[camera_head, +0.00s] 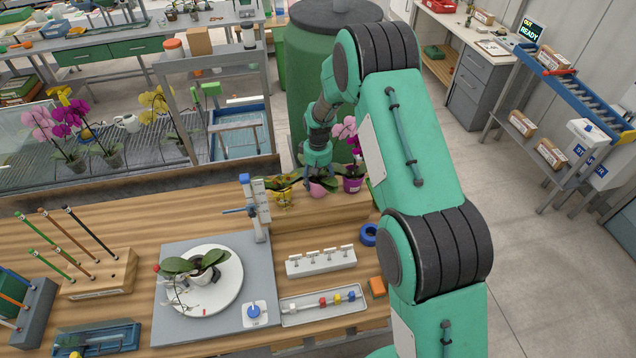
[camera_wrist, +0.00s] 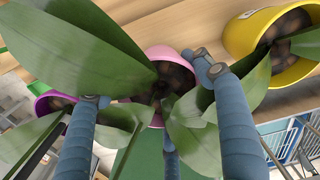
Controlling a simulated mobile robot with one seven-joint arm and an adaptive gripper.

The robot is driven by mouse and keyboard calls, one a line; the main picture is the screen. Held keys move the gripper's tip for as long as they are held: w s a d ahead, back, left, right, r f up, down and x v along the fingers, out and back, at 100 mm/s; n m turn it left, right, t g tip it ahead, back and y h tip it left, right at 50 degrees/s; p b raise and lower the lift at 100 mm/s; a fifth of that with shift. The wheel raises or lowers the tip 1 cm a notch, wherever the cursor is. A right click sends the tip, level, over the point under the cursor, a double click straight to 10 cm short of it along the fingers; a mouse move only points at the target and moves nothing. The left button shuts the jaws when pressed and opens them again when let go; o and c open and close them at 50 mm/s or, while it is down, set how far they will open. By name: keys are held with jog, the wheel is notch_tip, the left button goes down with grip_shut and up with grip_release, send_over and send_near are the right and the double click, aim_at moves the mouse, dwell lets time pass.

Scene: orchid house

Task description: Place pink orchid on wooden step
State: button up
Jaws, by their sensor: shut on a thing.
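The plant in the pink pot (camera_head: 319,189) is between a yellow pot and a purple pot at the wooden step (camera_head: 325,210). My gripper (camera_head: 318,165) reaches down over this plant and is shut on it. In the wrist view, the pink pot (camera_wrist: 160,55) shows between the blue-grey fingers (camera_wrist: 150,95), with broad green leaves around them. Pink blooms (camera_head: 345,131) show beside my arm; I cannot tell which pot they belong to. The pot appears to be on the step, but its contact is not clear. Leaves hide the exact grip.
The yellow pot (camera_head: 281,196) stands close left and the purple pot (camera_head: 353,182) close right. A height gauge (camera_head: 255,210), a round white turntable (camera_head: 228,290) with a potted plant, a rack (camera_head: 321,262) and a blue tape roll (camera_head: 369,234) occupy the bench in front.

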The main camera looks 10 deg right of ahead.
jog(key=shift+f, duration=0.6)
jog(key=shift+f, duration=0.15)
jog(key=o, duration=1.5)
jog(key=shift+o, duration=0.2)
notch_tip(320, 180, up, 12)
jog(key=b, duration=0.1)
